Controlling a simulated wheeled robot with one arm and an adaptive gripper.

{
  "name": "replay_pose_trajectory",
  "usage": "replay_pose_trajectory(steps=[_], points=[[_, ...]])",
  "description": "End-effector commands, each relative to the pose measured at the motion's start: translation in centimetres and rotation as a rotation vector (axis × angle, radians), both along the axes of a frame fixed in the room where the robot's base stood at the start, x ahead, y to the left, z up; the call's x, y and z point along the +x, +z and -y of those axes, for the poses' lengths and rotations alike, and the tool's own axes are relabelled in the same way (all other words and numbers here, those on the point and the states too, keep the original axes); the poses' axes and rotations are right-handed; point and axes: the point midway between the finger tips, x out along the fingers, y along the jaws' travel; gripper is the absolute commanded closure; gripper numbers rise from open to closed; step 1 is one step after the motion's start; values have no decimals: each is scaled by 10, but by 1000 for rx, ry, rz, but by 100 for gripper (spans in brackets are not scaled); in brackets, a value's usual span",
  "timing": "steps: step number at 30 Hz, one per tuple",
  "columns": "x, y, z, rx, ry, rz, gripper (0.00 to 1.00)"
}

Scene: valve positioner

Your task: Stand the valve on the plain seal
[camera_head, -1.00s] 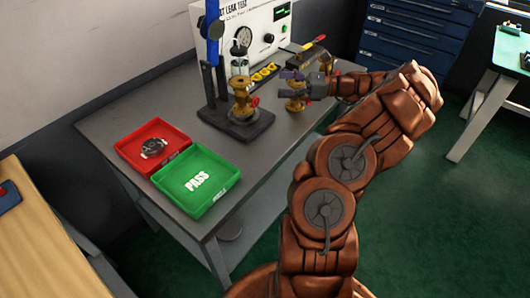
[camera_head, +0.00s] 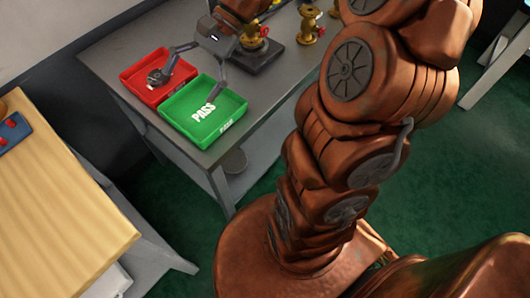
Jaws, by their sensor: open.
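A brass valve (camera_head: 309,26) with a red handle stands upright on the grey bench, right of the test stand. Another brass valve (camera_head: 253,36) with a red handle is on the black base (camera_head: 257,58) of the stand, its top partly hidden by my arm. I cannot make out which part is the plain seal. My gripper (camera_head: 190,83) is open and empty, with its two fingers spread above the red tray (camera_head: 140,68) and the green tray (camera_head: 228,113), well left of both valves.
The green tray is marked PASS. The bench (camera_head: 290,75) is clear between the trays and its right edge. A wooden table (camera_head: 60,200) is at the left. Green floor lies in front. My arm hides the back right of the bench.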

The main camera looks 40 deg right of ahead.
Motion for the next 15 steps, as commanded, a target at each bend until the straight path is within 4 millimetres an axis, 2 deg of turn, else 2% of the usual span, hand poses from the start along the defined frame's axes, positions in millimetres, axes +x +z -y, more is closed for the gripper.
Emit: replay_pose_trajectory(steps=[3, 7, 11, 15], points=[[-35, -9, -19, -114, 141, 59, 7], [-72, -21, -27, -237, 289, 123, 7], [-107, -34, -26, -353, 437, 185, 7], [-141, -46, -14, -476, 588, 249, 7]])
